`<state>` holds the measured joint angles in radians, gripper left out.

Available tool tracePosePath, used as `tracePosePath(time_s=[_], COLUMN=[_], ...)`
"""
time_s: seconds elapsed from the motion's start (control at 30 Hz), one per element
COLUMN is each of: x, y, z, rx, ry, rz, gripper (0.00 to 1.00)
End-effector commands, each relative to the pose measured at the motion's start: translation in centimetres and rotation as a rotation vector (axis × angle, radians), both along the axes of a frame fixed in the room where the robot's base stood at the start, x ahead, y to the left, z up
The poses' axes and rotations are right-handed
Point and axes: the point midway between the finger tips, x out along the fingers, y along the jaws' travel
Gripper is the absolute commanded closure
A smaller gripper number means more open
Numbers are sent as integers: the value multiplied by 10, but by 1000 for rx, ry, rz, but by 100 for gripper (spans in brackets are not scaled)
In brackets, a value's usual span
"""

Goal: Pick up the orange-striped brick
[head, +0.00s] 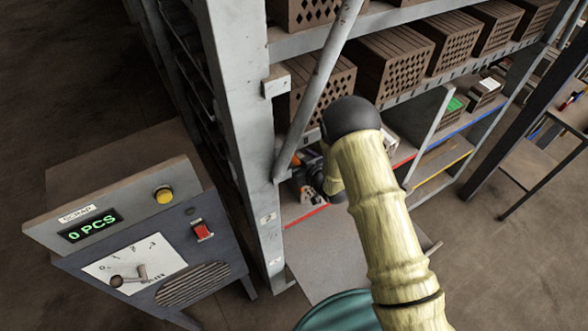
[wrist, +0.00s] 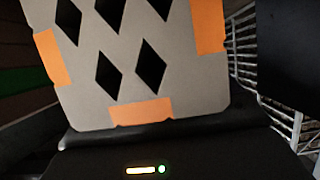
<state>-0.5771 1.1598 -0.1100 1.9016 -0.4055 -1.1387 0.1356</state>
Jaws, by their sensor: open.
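The orange-striped brick (wrist: 135,70) is grey with diamond-shaped holes and orange patches along its edges. It fills much of the wrist view, close in front of my gripper (wrist: 155,140) and slightly tilted there. The gripper's dark body with a small lit indicator spans the bottom of that view. The jaws are open; whether they touch the brick cannot be told. In the head view my gripper (head: 312,182) is down at a lower rack bay, partly hidden by my pale arm and the rack post. A little orange shows beside it.
A metal rack (head: 245,110) holds several brown hollow bricks (head: 395,62) on its upper shelf. A diagonal brace (head: 320,85) runs close to my arm. A scrap machine (head: 145,235) reading 0 PCS stands at left. A wire grid (wrist: 265,90) shows at right in the wrist view.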

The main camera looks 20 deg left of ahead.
Motion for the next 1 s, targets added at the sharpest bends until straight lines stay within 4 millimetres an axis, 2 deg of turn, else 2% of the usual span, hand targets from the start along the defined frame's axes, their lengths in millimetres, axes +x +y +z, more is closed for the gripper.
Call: tracePosePath(time_s=[0.17,0.63,1.0], x=[0,0,1], y=[0,0,1], z=[0,0,4], rx=[0,0,5], ry=[0,0,-5], rz=[0,-1,-1], gripper=[11,100,100])
